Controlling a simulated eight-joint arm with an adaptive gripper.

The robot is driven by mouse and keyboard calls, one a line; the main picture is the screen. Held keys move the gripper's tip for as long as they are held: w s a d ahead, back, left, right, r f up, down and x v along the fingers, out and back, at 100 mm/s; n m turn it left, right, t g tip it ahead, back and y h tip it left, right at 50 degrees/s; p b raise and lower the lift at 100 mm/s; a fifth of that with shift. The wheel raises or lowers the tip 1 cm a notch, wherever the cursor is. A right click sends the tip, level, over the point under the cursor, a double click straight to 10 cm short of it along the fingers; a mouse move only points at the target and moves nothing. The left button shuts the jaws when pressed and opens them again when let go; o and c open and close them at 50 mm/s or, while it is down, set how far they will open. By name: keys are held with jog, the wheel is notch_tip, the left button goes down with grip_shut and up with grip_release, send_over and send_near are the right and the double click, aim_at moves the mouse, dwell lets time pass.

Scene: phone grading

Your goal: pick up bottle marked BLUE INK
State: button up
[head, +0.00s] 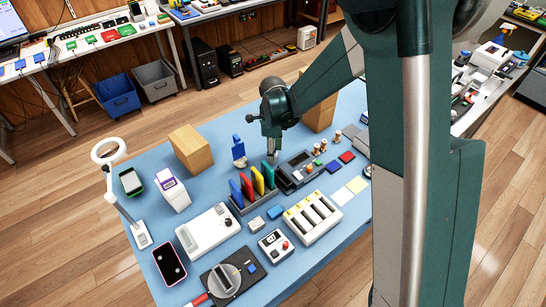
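A small blue bottle-like item (238,149) stands on the blue table mat, left of my gripper, with a pale part near its base. Any lettering on it is too small to read, so I cannot tell whether it is marked BLUE INK. My gripper (275,153) points down just right of it, above and behind the upright coloured pieces, apart from the blue item.
A rack with blue, red, yellow and green upright pieces (257,182) stands just in front of my gripper. A cardboard box (191,149) is behind left. A white device (208,231), a white slotted tray (312,216) and a phone (169,264) crowd the front.

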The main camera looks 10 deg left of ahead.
jog(key=shift+f, duration=1.45)
jog(key=c, duration=1)
